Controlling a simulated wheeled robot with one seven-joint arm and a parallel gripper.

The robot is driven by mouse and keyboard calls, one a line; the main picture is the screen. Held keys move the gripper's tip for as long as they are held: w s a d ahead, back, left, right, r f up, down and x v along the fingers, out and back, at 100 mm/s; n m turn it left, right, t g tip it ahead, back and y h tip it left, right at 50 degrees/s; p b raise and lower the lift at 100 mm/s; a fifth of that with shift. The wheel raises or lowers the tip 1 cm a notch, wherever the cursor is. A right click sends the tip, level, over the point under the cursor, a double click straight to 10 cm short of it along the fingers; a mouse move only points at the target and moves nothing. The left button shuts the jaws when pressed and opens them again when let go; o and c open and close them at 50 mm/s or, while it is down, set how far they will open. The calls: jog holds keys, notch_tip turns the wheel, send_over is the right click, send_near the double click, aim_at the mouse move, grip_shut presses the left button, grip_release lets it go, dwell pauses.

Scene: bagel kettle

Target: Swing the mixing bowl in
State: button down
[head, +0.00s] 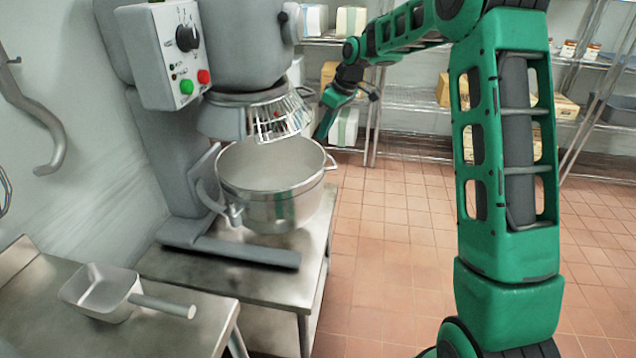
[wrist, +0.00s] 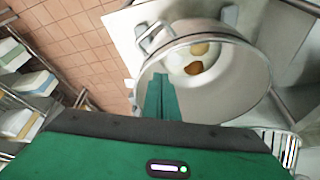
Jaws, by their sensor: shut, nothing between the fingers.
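The steel mixing bowl (head: 285,210) stands upright at the grey mixer (head: 175,150), below and slightly right of its wire guard (head: 278,118). A bracket (head: 205,185) meets the bowl's left side. A handle (head: 331,162) sticks out at its right rim. My gripper (head: 321,132) is beyond the bowl's right rim, fingers pointing down, holding nothing. In the wrist view, the shut green fingers (wrist: 160,82) overlap the near part of the bowl (wrist: 238,85), and a handle (wrist: 152,38) shows beyond them. White, tan and brown contents lie at the bowl's bottom. Whether the fingers touch the bowl is unclear.
The mixer stands on a low steel table (head: 318,240). A metal scoop (head: 105,290) lies on the front left counter (head: 190,335). Wire shelves with boxes (head: 450,92) line the back. The tiled floor (head: 390,250) right of the mixer is open apart from my arm.

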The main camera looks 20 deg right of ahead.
jog(key=s+a+f+m+h, duration=0.1)
jog(key=s+a+m, duration=0.1)
jog(key=s, duration=0.9)
jog(key=s+a+f+m, duration=0.2)
jog(key=s, duration=0.9)
jog(key=w+a+f, duration=0.3)
jog(key=w+f, duration=0.4)
jog(key=f, duration=0.1)
jog(key=shift+w+f+t, duration=0.3)
jog(key=shift+t, duration=0.1)
jog(key=shift+w, duration=0.1)
